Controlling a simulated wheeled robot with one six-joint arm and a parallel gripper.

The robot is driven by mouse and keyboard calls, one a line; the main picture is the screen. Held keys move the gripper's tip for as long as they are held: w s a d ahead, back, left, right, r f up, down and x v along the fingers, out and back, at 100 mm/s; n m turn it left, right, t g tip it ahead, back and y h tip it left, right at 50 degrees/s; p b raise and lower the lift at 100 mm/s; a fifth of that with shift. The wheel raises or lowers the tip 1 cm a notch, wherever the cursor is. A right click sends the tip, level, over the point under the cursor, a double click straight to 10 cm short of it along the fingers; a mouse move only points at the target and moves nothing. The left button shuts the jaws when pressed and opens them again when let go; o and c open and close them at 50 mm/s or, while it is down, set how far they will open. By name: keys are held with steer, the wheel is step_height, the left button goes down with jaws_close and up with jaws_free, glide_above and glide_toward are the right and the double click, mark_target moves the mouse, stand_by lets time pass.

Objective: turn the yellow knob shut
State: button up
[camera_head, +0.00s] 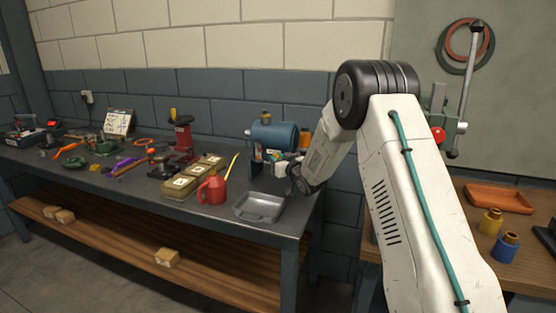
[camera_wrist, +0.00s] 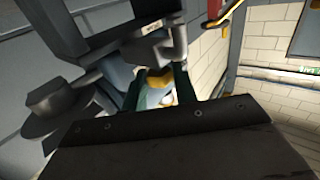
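The blue cylindrical casing (camera_head: 275,136) stands at the right end of the long bench. My gripper (camera_head: 288,160) is low beside its right side, mostly hidden behind my arm and small parts. In the wrist view, two dark green fingers of my gripper (camera_wrist: 158,90) point away from the camera with a gap between them. A yellow piece (camera_wrist: 187,86), which looks like the yellow knob, shows at the fingers, partly covered by them. Whether the fingers touch it cannot be told. Grey and blue parts of the casing (camera_wrist: 120,74) lie close to the left.
A grey tray (camera_head: 258,217), a red can (camera_head: 211,190) and lidded boxes (camera_head: 190,175) stand on the bench left of my arm. A second bench on the right holds an orange tray (camera_head: 497,198) and small bottles (camera_head: 490,222). The wall is close behind.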

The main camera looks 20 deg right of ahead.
steer(key=shift+a+h, duration=0.1)
steer(key=shift+h, duration=0.2)
steer(key=m+h, duration=0.2)
steer(key=h, duration=0.1)
steer(key=m+h, duration=0.1)
steer(key=h, duration=0.1)
steer(key=shift+a+m, duration=0.3)
steer(key=shift+a+m+g+h, duration=0.1)
steer(key=shift+m+g+h, duration=0.4)
steer(key=shift+m+h, duration=0.7)
steer(key=shift+a+m+g+h, duration=0.1)
steer(key=shift+m+g+h, duration=0.5)
steer(key=shift+h, duration=1)
steer(key=shift+w+m+h, duration=0.1)
steer(key=shift+m+h, duration=0.3)
steer(key=o, duration=0.7)
steer(key=shift+d, duration=0.1)
